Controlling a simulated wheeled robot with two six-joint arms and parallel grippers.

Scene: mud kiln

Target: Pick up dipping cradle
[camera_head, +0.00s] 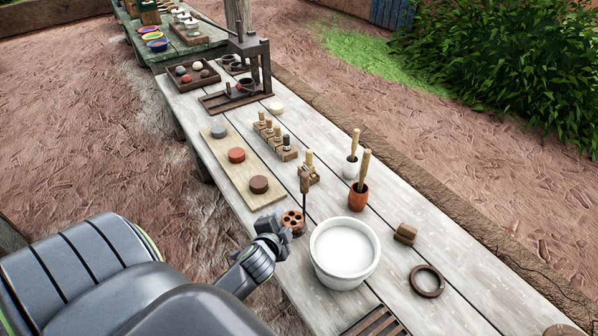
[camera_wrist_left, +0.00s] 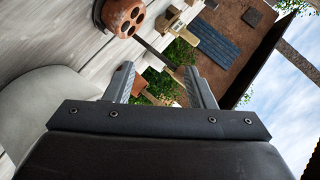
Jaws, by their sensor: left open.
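The dipping cradle seems to be the red-brown round holder with holes (camera_head: 292,221), with a thin dark rod rising beside it. It stands on the table just left of the white bucket (camera_head: 345,283), which holds white liquid. My left gripper (camera_head: 275,232) is beside the holder, at its near left side. In the left wrist view the holder (camera_wrist_left: 122,16) is at the top, and the rod (camera_wrist_left: 153,49) slants down toward the gap between the open fingers (camera_wrist_left: 160,85). The fingers look empty. My right gripper is not in view.
An orange cup (camera_head: 358,200) and a white mortar (camera_head: 350,169) hold wooden pestles behind the bucket. A dark ring (camera_head: 427,281) and a wooden block (camera_head: 405,234) lie to the right. A board (camera_head: 240,177) with several discs lies behind the gripper.

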